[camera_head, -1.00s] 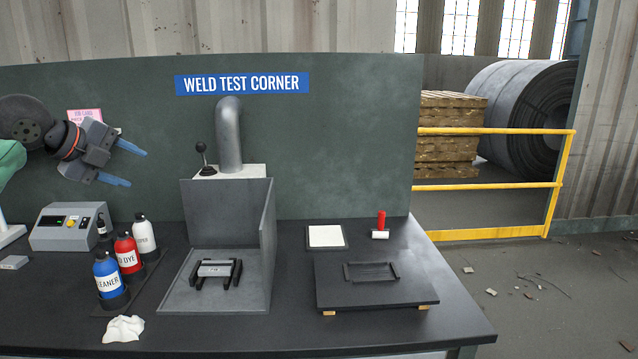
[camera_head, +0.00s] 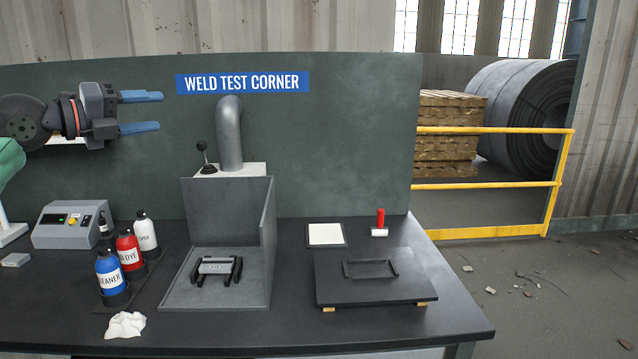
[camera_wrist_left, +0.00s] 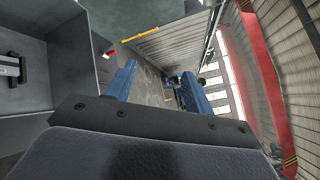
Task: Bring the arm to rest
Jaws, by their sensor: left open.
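My left gripper (camera_head: 141,112) is open and empty, with its two blue fingers apart and pointing right. It is held high at the left, in front of the dark green back panel (camera_head: 350,130) and well above the bench. In the left wrist view its blue fingers (camera_wrist_left: 155,88) show with nothing between them. My right gripper is not in view.
The bench (camera_head: 400,335) holds a grey booth (camera_head: 215,290) with a small part on a stand, several bottles (camera_head: 128,250), a grey control box (camera_head: 70,225), a white rag (camera_head: 125,325), a black plate with a handle (camera_head: 375,285) and a red-handled tool (camera_head: 380,222). A yellow railing (camera_head: 490,186) stands at right.

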